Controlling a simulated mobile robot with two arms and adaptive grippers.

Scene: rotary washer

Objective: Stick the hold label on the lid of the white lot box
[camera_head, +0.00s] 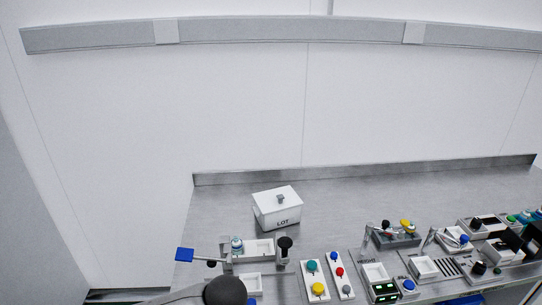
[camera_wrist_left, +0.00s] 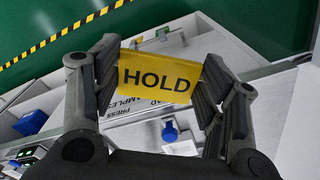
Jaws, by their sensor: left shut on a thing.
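The white lot box (camera_head: 275,212) stands upright on the steel bench in the head view. Its lid (camera_head: 268,197) is on, with a small grey knob in the middle, and "LOT" is printed on its front. My left gripper (camera_wrist_left: 157,73) is shut on the yellow hold label (camera_wrist_left: 158,88), which shows black "HOLD" lettering facing the wrist camera. A dark finger sits at each side edge of the label. The lot box cannot be made out in the left wrist view. My right gripper is in neither view.
A white tray station with a dark knob (camera_head: 285,243) stands in front of the box. Button panels (camera_head: 313,281) and several small fixtures (camera_head: 397,236) fill the right front. The bench (camera_head: 345,200) is clear right of the box, and a raised edge runs along its back.

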